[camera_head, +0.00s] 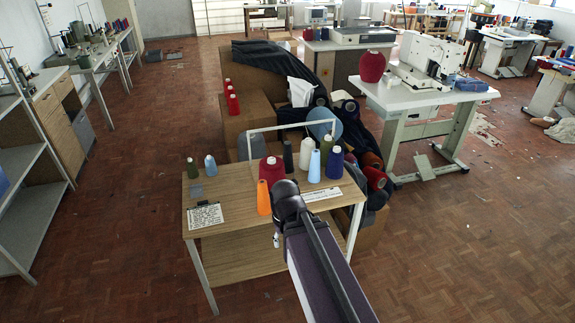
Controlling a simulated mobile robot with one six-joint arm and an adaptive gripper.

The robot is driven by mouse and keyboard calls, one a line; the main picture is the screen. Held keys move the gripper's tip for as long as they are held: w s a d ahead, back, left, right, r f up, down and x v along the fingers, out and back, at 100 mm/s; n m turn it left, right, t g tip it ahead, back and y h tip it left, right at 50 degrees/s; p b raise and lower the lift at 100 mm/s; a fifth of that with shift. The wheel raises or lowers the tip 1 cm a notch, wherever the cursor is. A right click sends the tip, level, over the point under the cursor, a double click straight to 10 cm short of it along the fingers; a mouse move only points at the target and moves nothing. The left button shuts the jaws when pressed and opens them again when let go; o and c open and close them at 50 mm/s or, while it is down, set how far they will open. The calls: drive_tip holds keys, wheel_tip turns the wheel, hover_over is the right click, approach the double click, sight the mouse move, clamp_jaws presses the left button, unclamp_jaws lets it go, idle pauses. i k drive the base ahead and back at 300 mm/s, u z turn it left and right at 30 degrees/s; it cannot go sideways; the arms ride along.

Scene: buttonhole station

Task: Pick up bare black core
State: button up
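A slim dark core (288,157), which looks like the bare black one, stands upright on the wooden table (232,222). It is between a wide dark red cone (271,170) on its left and a white cone (307,154) on its right. Its lower part is partly covered by things in front. My arm reaches in from the bottom and its dark rounded joint shows over the table's front part, close in the picture to an orange cone (263,197). My gripper's fingers do not show.
Blue (314,166), purple (334,162) and light blue (210,165) cones and an olive cone (192,168) also stand on the table. A white frame (290,127) rises at the back. A clipboard (205,215) lies front left.

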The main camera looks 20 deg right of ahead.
sight(288, 159)
drive_tip(key=k, duration=1.05)
drive_tip(key=u, duration=0.35)
drive_tip(key=i, duration=1.75)
drive_tip(key=z, duration=0.6)
drive_tip(key=i, duration=0.5)
drive_tip(key=z, duration=0.35)
